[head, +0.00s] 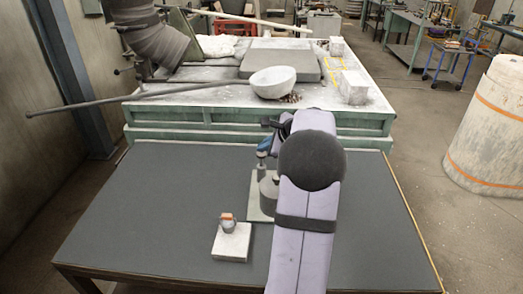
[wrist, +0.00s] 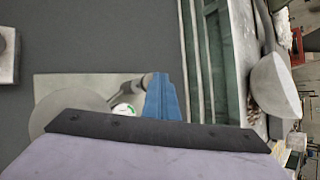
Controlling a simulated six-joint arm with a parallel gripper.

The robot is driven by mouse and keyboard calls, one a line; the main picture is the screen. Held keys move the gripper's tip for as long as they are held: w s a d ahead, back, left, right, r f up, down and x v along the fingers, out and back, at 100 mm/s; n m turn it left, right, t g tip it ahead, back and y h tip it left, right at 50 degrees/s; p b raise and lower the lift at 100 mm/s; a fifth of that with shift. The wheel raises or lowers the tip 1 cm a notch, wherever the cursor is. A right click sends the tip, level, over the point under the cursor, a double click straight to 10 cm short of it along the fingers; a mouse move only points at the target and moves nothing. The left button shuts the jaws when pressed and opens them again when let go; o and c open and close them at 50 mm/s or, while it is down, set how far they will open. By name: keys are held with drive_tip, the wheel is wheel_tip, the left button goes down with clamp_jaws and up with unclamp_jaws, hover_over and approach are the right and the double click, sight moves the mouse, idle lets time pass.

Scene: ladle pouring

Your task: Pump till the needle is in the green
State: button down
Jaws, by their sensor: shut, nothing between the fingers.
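The pump stands on a pale base plate (head: 256,208), partly behind my arm in the head view. Its round grey body (wrist: 62,108) and a rod with a knob (wrist: 146,80) show in the wrist view. A small white gauge (wrist: 122,110) with some green on it is partly covered by my dark wrist edge; its needle cannot be read. My gripper (head: 264,148) has blue fingers, shut and empty, at the knob end of the pump. In the wrist view the fingertips (wrist: 159,78) are beside the knob; whether they touch it I cannot tell.
A pale block (head: 231,243) with a small orange-topped part stands left of the pump. Behind the table, a large green-edged bench carries a white ladle bowl (head: 272,82) with a long handle. The table's left side is clear.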

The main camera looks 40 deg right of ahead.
sight(264, 155)
drive_tip(key=shift+r+p, duration=0.3)
drive_tip(key=shift+r, duration=0.25)
drive_tip(key=shift+r, duration=0.15)
wheel_tip(264, 155, up, 5)
drive_tip(key=p, duration=0.4)
drive_tip(key=shift+p, duration=0.3)
idle(0.4)
